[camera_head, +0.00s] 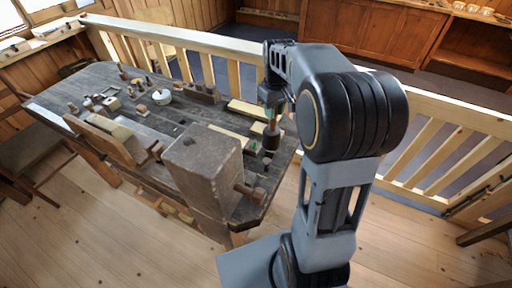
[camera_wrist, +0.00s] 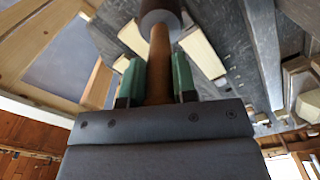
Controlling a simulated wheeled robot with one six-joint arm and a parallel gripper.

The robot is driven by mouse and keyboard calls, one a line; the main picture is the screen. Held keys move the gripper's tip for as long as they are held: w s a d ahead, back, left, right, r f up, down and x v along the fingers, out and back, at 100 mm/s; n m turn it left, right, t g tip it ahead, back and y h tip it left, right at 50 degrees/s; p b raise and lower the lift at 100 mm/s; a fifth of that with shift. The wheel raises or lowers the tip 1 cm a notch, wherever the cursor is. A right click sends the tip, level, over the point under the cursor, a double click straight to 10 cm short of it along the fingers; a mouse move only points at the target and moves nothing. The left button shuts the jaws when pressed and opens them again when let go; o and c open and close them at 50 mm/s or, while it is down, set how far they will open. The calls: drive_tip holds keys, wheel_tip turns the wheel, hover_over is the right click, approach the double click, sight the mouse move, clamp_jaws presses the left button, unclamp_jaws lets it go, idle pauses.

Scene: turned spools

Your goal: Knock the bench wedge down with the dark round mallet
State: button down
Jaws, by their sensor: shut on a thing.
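The mallet has a dark round head (camera_head: 271,139) and a brown wooden handle. In the head view its head hangs low over the near right end of the bench. My gripper (camera_head: 273,108) is shut on the handle. The wrist view shows my gripper's green fingers (camera_wrist: 158,78) on either side of the handle (camera_wrist: 159,52), with the mallet head (camera_wrist: 160,14) beyond them. Pale wooden pieces lie close to the head, one to its left (camera_head: 230,135). I cannot tell which piece is the bench wedge, or whether the head touches anything.
The grey workbench (camera_head: 60,89) carries a large wooden vise block (camera_head: 205,165) left of the mallet, and several small tools and turned pieces at its far left. A pale railing (camera_head: 170,36) runs behind the bench. The floor in front is clear.

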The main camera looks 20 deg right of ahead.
drive_tip(key=shift+f, duration=0.15)
wheel_tip(320, 180, down, 3)
drive_tip(key=shift+f+b, duration=0.1)
drive_tip(key=shift+b, duration=1.05)
drive_tip(key=shift+r, duration=0.2)
drive_tip(key=shift+r+p, duration=1.6)
drive_tip(key=shift+r, duration=0.1)
wheel_tip(320, 180, up, 6)
drive_tip(key=p, duration=0.5)
drive_tip(key=shift+d, duration=0.1)
